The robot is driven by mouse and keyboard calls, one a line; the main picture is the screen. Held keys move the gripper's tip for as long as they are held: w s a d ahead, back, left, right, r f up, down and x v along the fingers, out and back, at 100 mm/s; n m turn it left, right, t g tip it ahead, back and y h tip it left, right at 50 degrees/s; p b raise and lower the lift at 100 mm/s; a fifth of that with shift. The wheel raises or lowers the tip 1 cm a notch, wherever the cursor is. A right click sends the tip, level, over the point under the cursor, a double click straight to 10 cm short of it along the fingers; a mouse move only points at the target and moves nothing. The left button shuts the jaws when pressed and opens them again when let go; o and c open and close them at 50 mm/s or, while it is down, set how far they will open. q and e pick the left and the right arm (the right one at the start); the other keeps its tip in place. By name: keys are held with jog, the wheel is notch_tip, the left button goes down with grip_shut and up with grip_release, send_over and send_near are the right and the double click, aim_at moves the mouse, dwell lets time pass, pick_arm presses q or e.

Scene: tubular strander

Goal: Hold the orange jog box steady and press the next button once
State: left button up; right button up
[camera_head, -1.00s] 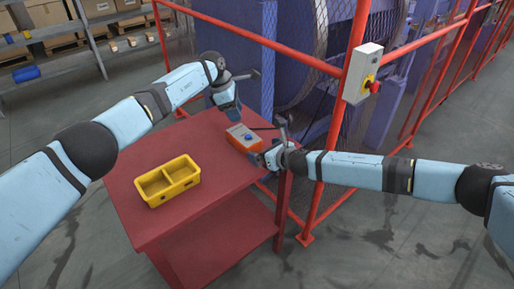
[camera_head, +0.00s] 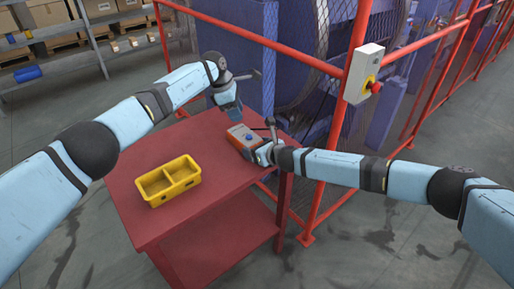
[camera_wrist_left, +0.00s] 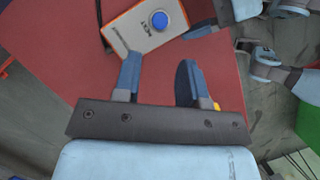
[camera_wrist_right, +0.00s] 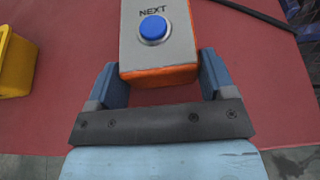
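The jog box (camera_head: 241,136), grey-topped with orange sides and a blue button, lies on the red table near its far right edge. In the right wrist view the word NEXT stands beside the blue button (camera_wrist_right: 153,28). My right gripper (camera_head: 264,152) is at the box's near end. Its fingers (camera_wrist_right: 160,75) lie along both sides of the box with no clear gap; whether they press on it cannot be told. My left gripper (camera_head: 236,112) is above the table beyond the box, empty, its fingers (camera_wrist_left: 158,75) apart. The box (camera_wrist_left: 142,28) also shows past them.
A yellow two-compartment bin (camera_head: 168,183) stands on the red table (camera_head: 210,200), left of the box. A red mesh fence (camera_head: 320,150) with a grey emergency-stop box (camera_head: 363,75) runs behind and right. A dark cable leaves the jog box.

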pick_arm(q)
grip_shut()
dwell(1.5)
